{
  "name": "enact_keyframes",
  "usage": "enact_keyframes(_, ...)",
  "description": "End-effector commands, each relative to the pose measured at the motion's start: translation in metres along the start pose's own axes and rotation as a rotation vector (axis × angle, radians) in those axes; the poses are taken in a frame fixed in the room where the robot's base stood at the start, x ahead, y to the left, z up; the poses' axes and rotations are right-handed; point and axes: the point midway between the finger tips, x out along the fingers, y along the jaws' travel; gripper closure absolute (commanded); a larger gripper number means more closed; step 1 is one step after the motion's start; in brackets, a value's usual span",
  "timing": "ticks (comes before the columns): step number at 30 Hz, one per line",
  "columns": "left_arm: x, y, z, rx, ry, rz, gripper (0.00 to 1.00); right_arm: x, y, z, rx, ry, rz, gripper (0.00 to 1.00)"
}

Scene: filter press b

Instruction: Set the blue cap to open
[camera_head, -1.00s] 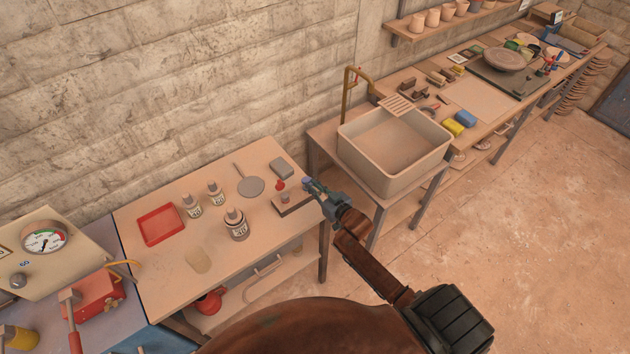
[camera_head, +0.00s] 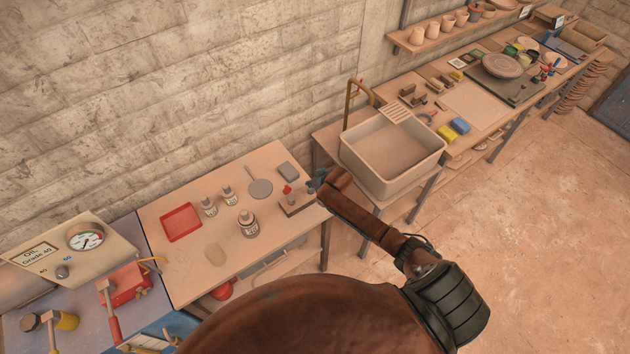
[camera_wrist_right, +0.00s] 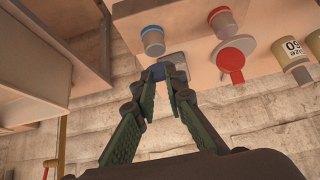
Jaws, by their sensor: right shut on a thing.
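My right gripper (camera_wrist_right: 163,74) is shut on the blue cap (camera_wrist_right: 157,73), which shows small and partly hidden between its fingertips in the right wrist view. A red cap (camera_head: 287,189) sits near that block. Whether the blue cap is turned to open cannot be seen. My left gripper is not in view.
The worktable (camera_head: 185,275) also holds a red tray (camera_head: 181,222), several labelled bottles (camera_head: 249,224) and a grey disc (camera_head: 260,188). A sink (camera_head: 390,160) stands close on the right. A gauge panel (camera_head: 86,237) is at the left.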

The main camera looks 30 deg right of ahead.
Motion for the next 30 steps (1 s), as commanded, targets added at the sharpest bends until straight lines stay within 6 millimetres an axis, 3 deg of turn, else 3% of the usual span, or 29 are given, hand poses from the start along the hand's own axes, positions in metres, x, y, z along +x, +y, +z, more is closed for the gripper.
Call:
enact_keyframes(1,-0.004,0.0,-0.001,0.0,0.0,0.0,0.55,-0.002,0.001,-0.011,-0.002,-0.04,0.003,1.0)
enact_keyframes(11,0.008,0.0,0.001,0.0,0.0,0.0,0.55,0.008,0.0,-0.028,0.0,-0.348,0.002,1.0)
enact_keyframes(30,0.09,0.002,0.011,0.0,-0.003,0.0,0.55,0.023,-0.001,-0.041,0.0,-0.67,0.0,1.0)
